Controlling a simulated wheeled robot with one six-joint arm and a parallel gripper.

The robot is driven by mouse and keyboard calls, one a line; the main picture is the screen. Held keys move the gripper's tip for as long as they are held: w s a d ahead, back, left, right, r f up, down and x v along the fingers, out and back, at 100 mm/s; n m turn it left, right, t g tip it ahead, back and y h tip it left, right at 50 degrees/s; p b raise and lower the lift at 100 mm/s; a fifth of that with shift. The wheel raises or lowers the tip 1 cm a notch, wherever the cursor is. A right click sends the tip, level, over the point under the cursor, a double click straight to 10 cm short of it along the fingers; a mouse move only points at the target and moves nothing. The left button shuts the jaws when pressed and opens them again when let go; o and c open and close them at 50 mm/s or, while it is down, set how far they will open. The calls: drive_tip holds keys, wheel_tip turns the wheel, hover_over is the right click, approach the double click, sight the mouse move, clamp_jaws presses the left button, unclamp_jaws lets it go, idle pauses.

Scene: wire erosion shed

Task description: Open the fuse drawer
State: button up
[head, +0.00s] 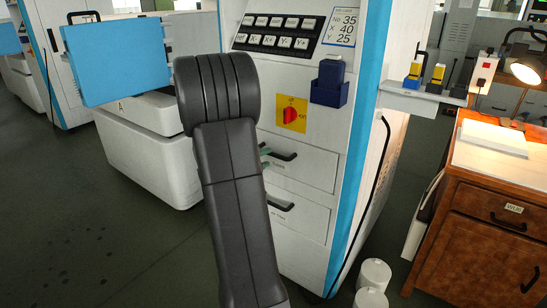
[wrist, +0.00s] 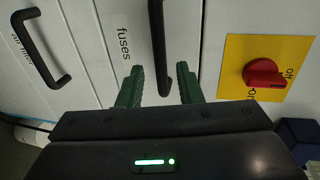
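The fuse drawer (wrist: 118,70) is a white front lettered "fuses" in the wrist view, where the picture is turned sideways. It looks flush with the cabinet. Its black bar handle (wrist: 158,45) reaches down between the two green fingers of my gripper (wrist: 160,88). The fingers are open, one on each side of the handle, with gaps showing. In the head view the drawer (head: 308,172) is the upper one, below the red switch. Its handle (head: 284,156) is partly hidden by my arm, and only a bit of green finger shows there.
A red rotary switch (wrist: 265,75) on a yellow plate sits above. A wooden cabinet (head: 480,225) stands at right, with white rolls (head: 374,275) on the floor.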

sight(272, 155)
drive_tip(key=shift+b+x, duration=0.3)
drive_tip(key=shift+x, duration=2.45)
clamp_jaws()
